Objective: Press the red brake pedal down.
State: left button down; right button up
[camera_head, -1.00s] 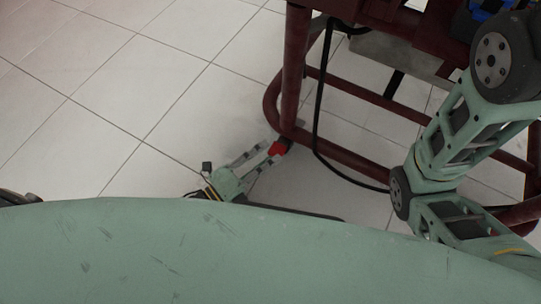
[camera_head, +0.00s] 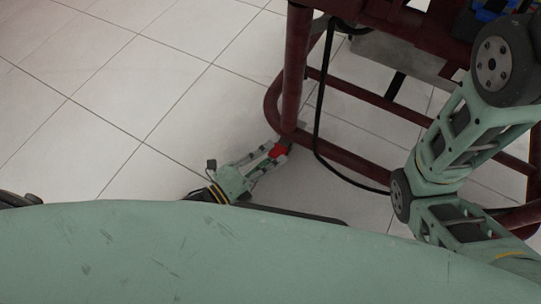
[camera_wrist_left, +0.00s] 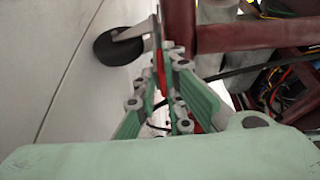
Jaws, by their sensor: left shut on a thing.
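The red brake pedal (camera_head: 279,150) shows as a small red piece low beside the corner of the dark red frame. My left gripper (camera_head: 274,153) reaches it from the lower left, with its fingers closed on it. In the left wrist view, a thin upright red strip of the pedal (camera_wrist_left: 161,68) shows between the green and grey fingers of the left gripper (camera_wrist_left: 167,75). Most of the pedal is hidden by the fingers, so I cannot tell how far down it is. My right gripper is not in view.
The dark red tube frame (camera_head: 292,75) of the engine trainer stands right of the pedal, with a black hose (camera_head: 318,115) hanging along it. A black caster wheel (camera_wrist_left: 118,45) is near the fingers in the left wrist view. The tiled floor (camera_head: 120,90) at left is clear.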

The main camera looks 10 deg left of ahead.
pick_arm(q)
jog(key=shift+f, duration=0.1)
jog(key=f+h+b, duration=0.1)
jog(key=b, duration=0.2)
jog(key=shift+f+t, duration=0.1)
jog(key=shift+t, duration=0.2)
jog(key=shift+m, duration=0.3)
jog(key=c, duration=1.8)
grip_release()
jog(key=shift+c, duration=0.2)
